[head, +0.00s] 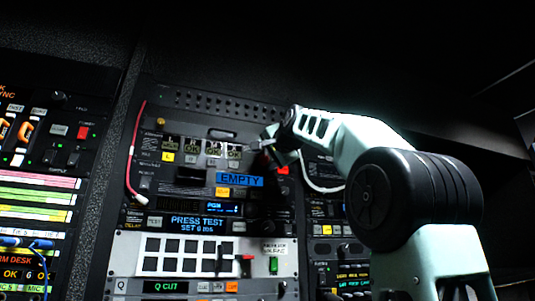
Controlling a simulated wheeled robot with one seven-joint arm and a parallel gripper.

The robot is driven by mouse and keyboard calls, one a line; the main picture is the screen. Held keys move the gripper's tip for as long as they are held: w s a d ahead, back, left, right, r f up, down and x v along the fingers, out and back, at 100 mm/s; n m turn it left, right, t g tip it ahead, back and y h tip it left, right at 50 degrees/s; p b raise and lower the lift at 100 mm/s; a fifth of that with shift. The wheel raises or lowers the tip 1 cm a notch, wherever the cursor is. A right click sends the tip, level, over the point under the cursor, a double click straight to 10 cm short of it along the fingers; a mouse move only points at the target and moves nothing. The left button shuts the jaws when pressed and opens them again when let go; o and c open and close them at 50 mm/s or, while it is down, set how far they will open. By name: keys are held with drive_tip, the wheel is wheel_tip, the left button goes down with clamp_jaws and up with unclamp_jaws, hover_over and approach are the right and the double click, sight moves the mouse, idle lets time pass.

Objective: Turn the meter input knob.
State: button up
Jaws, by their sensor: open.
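My gripper (268,152) is at the upper right of the middle rack panel (150,180), its fingers pointing left toward the panel face. It is open, with nothing visible between the fingers. I cannot make out which control is the meter input knob; no label for it is readable. The fingers hide part of the panel beside a red button (283,170), and I cannot tell whether they touch anything there.
A red cable (131,160) loops down the panel's left side, and a pale cable (318,187) hangs right of the gripper. Another rack (60,150) stands at left.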

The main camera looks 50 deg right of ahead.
drive_tip(key=shift+w+d, duration=0.1)
drive_tip(key=shift+w, duration=0.05)
drive_tip(key=c, duration=1)
drive_tip(key=shift+n, duration=0.4)
drive_tip(key=n, duration=0.3)
drive_tip(key=shift+n, duration=0.3)
drive_tip(key=shift+n+g+p, duration=0.3)
drive_tip(key=shift+n+p, duration=0.05)
drive_tip(key=shift+n, duration=1.85)
